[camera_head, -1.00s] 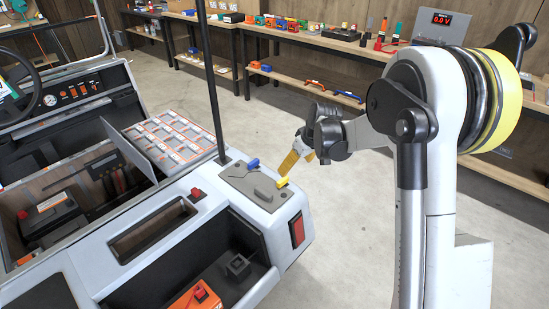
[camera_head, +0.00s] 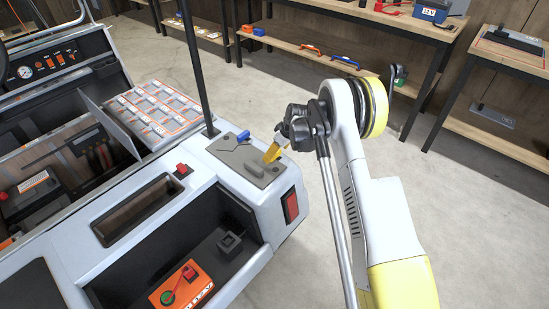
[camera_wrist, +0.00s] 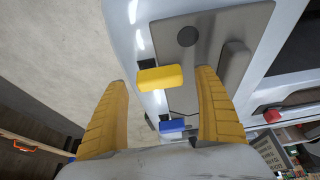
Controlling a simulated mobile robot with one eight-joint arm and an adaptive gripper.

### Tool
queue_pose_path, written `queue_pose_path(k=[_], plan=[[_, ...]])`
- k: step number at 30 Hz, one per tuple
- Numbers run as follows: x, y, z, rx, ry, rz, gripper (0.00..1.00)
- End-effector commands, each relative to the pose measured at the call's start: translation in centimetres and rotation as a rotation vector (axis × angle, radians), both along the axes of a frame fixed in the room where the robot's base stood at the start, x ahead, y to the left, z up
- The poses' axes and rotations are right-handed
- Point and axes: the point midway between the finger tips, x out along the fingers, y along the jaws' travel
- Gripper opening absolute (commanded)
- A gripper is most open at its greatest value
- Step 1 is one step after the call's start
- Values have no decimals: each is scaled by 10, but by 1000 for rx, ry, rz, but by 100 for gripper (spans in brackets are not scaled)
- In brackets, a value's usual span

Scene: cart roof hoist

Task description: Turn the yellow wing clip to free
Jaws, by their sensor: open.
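The yellow wing clip (camera_wrist: 160,77) shows in the wrist view at the edge of a grey plate (camera_wrist: 208,40) on the cart's corner.
A grey raised block (camera_head: 254,169) sits on the plate. A black post (camera_head: 193,70) rises beside the plate's far left side. A red button (camera_head: 183,170) is left of the plate. Open floor (camera_head: 290,225) lies right of the cart; a workbench stands behind.

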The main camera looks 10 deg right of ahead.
Motion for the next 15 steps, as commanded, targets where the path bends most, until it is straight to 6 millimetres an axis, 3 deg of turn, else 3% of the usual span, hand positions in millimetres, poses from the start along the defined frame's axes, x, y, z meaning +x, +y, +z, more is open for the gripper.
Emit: queue_pose_path(k=[4, 13, 14, 15], plan=[[4, 3, -13, 0, 0, 0, 81], [5, 4, -15, 0, 0, -1, 81], [5, 4, -15, 0, 0, -1, 79], [5, 4, -15, 0, 0, -1, 67]])
